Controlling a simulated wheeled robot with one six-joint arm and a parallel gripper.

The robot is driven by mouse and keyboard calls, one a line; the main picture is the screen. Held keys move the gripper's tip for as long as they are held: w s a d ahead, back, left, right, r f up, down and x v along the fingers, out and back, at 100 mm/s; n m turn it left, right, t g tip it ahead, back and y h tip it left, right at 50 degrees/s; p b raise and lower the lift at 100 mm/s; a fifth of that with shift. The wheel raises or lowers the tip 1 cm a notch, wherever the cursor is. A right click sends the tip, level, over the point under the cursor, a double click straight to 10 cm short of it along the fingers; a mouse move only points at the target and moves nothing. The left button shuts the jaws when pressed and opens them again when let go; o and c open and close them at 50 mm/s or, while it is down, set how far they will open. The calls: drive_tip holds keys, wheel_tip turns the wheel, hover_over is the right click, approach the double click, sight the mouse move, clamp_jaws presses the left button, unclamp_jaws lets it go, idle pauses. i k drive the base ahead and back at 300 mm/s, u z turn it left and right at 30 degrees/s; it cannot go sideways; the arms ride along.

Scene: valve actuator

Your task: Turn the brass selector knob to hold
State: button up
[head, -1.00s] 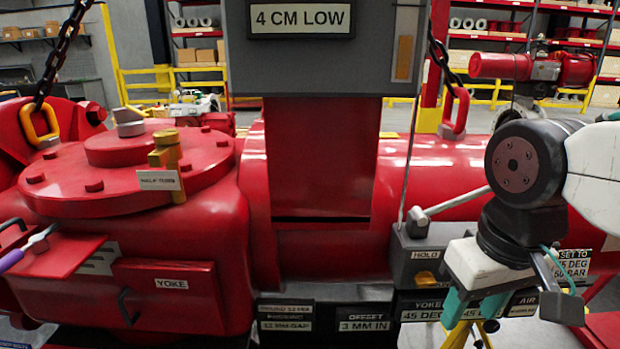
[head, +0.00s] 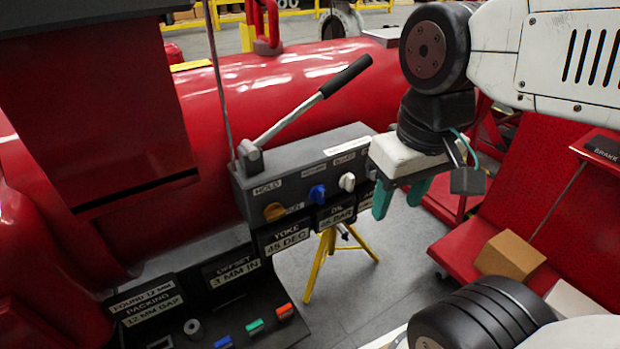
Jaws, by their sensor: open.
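The brass selector knob (head: 274,212) is on the front face of the grey control box (head: 240,205), at its left end. A HOLD label (head: 267,188) sits above the knob, and another small label is to its right, too small to read surely. My gripper (head: 400,198) has green fingers pointing down. It is open and empty, to the right of the box and apart from the knob. The way the knob's handle points is hard to tell at this size.
A blue knob (head: 317,194) and a white knob (head: 347,181) sit right of the brass one. A lever with a black grip (head: 345,76) rises from the box top. Label plates hang below. A red bench (head: 575,235) with a cardboard box (head: 509,257) stands at right.

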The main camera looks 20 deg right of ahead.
sight(274, 211)
drive_tip(key=z, duration=0.55)
drive_tip(key=k, duration=1.3)
drive_tip(key=z, duration=0.65)
drive_tip(key=i, duration=0.65)
drive_tip(key=u, duration=0.4)
